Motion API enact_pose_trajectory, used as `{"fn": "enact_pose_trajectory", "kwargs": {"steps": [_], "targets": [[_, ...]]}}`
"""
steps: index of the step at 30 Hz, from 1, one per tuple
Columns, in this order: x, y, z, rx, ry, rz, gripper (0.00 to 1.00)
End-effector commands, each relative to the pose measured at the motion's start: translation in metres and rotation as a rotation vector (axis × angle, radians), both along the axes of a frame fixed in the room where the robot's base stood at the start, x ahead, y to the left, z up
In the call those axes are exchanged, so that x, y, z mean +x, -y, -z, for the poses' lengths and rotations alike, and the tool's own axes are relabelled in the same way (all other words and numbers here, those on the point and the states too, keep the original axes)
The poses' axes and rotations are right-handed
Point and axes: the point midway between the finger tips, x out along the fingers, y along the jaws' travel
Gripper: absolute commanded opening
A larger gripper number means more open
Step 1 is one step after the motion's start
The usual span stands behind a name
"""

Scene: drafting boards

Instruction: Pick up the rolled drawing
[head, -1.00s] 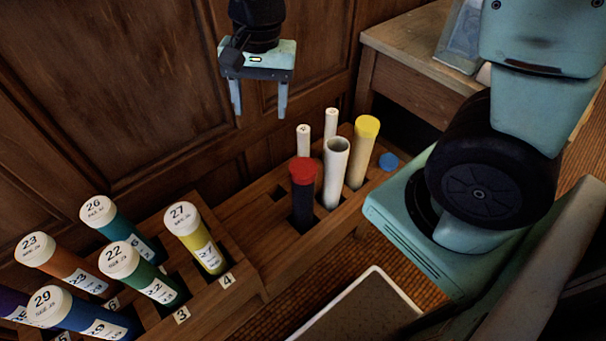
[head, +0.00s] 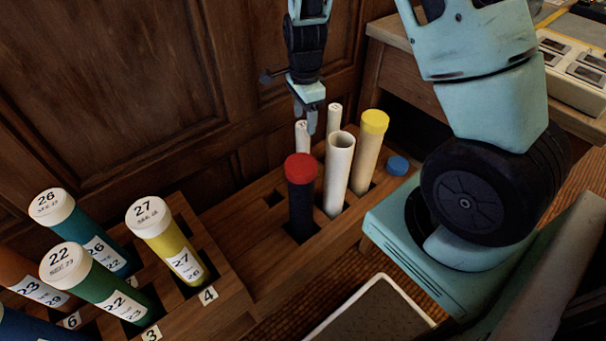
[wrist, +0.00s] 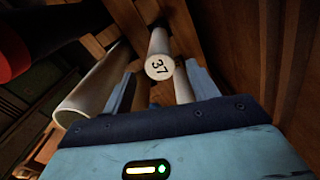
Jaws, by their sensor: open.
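Two thin white rolls stand in the wooden rack: a left one (head: 301,136) and a right one (head: 333,118). In the wrist view a white roll marked 37 (wrist: 159,66) shows its end face between my fingers, and part of another white roll (wrist: 183,86) shows beside it. My gripper (head: 306,122) is open, pointing down just above the left roll in the head view. The wrist view shows both fingers of my gripper (wrist: 162,88) apart, with no visible contact on the roll. I cannot tell which thin roll in the head view bears 37.
A wide hollow white tube (head: 338,170) stands close by; it also shows in the wrist view (wrist: 92,92). A red-capped dark tube (head: 301,195) and a yellow-capped tube (head: 369,150) share the rack (head: 262,255). Numbered tubes fill a nearer rack at left. A wood panel stands behind.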

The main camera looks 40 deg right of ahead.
Motion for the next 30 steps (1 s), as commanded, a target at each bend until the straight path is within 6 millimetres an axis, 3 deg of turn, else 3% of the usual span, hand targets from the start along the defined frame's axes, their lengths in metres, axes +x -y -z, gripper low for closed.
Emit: {"fn": "enact_pose_trajectory", "kwargs": {"steps": [3, 11, 19, 26, 27, 30], "targets": [[0.0, 0.0, 0.015, 0.0, -0.001, 0.0, 0.59], [0.0, -0.001, 0.03, 0.0, -0.001, -0.001, 0.59], [0.001, -0.003, 0.068, 0.0, -0.002, 0.0, 0.59], [0.002, -0.003, 0.07, 0.001, 0.001, -0.001, 0.59], [0.002, -0.003, 0.07, 0.001, 0.001, -0.001, 0.56], [0.002, -0.003, 0.07, 0.001, 0.001, -0.001, 0.28]]}}
